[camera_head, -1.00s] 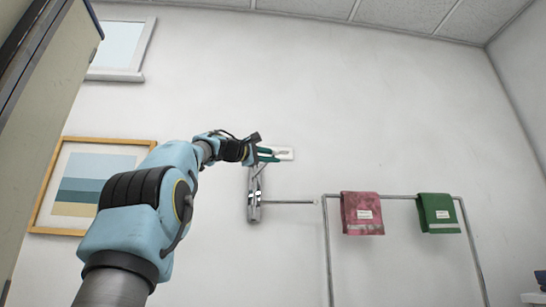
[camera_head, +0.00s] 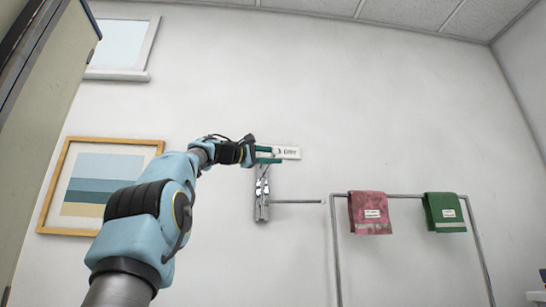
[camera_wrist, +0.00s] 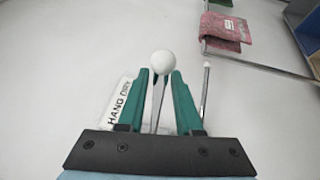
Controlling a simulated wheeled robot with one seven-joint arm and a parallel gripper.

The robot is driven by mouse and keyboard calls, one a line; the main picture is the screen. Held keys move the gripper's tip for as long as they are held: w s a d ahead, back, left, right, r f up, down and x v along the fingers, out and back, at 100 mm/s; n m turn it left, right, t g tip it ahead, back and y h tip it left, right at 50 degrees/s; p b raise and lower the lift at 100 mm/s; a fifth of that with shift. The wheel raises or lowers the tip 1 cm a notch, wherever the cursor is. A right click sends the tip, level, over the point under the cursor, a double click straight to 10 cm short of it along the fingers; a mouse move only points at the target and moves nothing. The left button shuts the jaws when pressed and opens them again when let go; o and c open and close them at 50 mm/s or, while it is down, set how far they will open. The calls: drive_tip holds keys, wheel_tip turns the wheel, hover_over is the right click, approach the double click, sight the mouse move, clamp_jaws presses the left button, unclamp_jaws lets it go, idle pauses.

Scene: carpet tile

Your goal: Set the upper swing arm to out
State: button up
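A chrome rack (camera_head: 262,200) is fixed to the wall in the head view. Its lower swing arm (camera_head: 297,201) reaches right along the wall; in the wrist view this is likely the thin rod with a pale tip (camera_wrist: 206,90). The upper swing arm is mostly hidden behind my gripper in the head view. In the wrist view its white ball end (camera_wrist: 163,63) and rod sit between my green fingers. My gripper (camera_wrist: 161,85) is open, with a gap visible on both sides of the rod; it also shows in the head view (camera_head: 274,155).
A metal rail (camera_head: 335,245) stands to the right, carrying a pink towel (camera_head: 370,214) and a green towel (camera_head: 444,213). A framed picture (camera_head: 97,187) hangs left.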

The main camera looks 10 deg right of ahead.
drive_tip(key=shift+o, duration=0.9)
drive_tip(key=b+v, duration=0.5)
drive_tip(key=v, duration=0.5)
drive_tip(key=shift+a, duration=0.35)
drive_tip(key=shift+s+f, duration=0.1)
drive_tip(key=shift+s, duration=0.05)
